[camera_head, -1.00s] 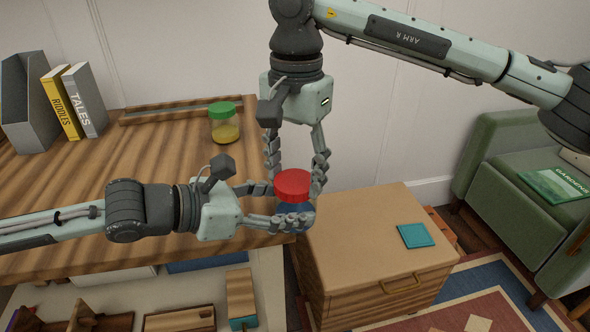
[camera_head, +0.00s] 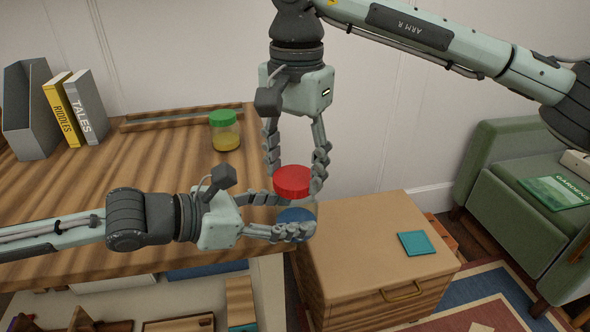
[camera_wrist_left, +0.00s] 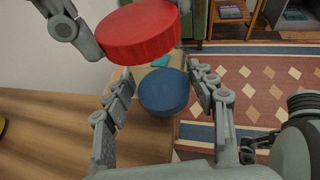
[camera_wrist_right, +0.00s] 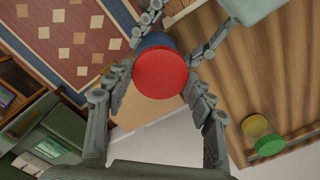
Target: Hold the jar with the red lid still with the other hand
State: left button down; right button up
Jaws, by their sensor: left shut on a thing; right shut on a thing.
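The jar (camera_head: 297,216) with blue contents is upright between the fingers of my left gripper (camera_head: 283,214), which is shut on it. Its blue top shows between those fingers in the left wrist view (camera_wrist_left: 164,92). The red lid (camera_head: 292,181) is above the jar, between the fingers of my right gripper (camera_head: 296,182), which comes down from above and is shut on it. The lid looks lifted clear of the blue part. In the right wrist view the lid (camera_wrist_right: 160,74) covers most of the jar.
A green-lidded jar (camera_head: 225,131) with yellow contents stands on the plank table (camera_head: 175,160). Books (camera_head: 75,108) and a grey file holder (camera_head: 30,110) are at the back left. A wooden cabinet (camera_head: 370,230) with a teal square (camera_head: 416,243) stands right of the table.

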aim_at(295, 176)
pick_arm(q)
jog(key=shift+w, duration=0.1)
jog(key=shift+r, duration=0.1)
pick_arm(e)
jog(key=shift+r, duration=1.95)
pick_arm(q)
jog(key=shift+a, duration=0.1)
